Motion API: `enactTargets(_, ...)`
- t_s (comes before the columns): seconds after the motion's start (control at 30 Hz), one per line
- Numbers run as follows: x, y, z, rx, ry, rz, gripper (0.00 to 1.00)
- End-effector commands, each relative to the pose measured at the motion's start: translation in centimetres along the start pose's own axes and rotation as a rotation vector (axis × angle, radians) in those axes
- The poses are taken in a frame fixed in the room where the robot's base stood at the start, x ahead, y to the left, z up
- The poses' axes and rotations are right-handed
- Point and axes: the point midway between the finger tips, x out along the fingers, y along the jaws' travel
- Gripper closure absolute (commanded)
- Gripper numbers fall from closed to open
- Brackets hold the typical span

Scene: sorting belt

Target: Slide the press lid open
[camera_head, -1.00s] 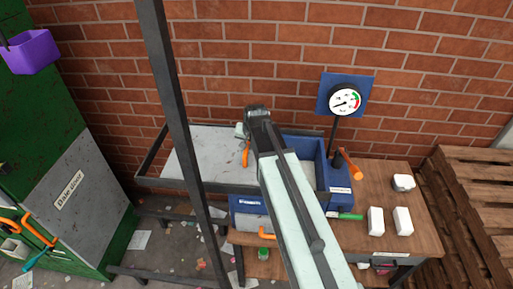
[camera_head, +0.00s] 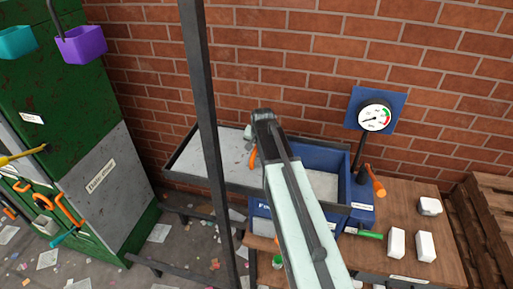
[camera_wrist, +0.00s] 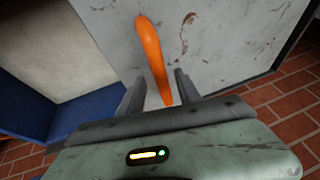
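The blue press (camera_head: 322,155) stands against the brick wall. Its pale inside shows through the open top right of my arm. The grey panel that appears to be its lid (camera_head: 205,155) lies to the left within a dark frame; the wrist view also shows the panel (camera_wrist: 215,45). An orange handle (camera_head: 253,159) is by the panel's right end. In the wrist view, the handle (camera_wrist: 153,55) stands between the fingers of my gripper (camera_wrist: 160,82), with gaps on both sides. My gripper is open. My arm hides part of the press in the head view.
A dark post (camera_head: 210,120) rises left of my arm. A gauge (camera_head: 374,117) and an orange lever (camera_head: 376,182) stand right of the press. White blocks (camera_head: 426,246) sit on the wooden table (camera_head: 420,272). A green cabinet (camera_head: 55,110) is at left, pallets (camera_head: 495,215) at right.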

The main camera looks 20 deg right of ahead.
Motion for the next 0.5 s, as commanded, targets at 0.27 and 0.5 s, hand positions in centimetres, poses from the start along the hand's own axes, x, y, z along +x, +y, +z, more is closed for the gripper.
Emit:
enactTargets(0.27, -0.1, 0.1, -0.2, 0.002, 0.003, 0.0, 0.6)
enactTargets(0.5, -2.9, 0.0, -0.3, 0.001, 0.003, 0.0, 0.6)
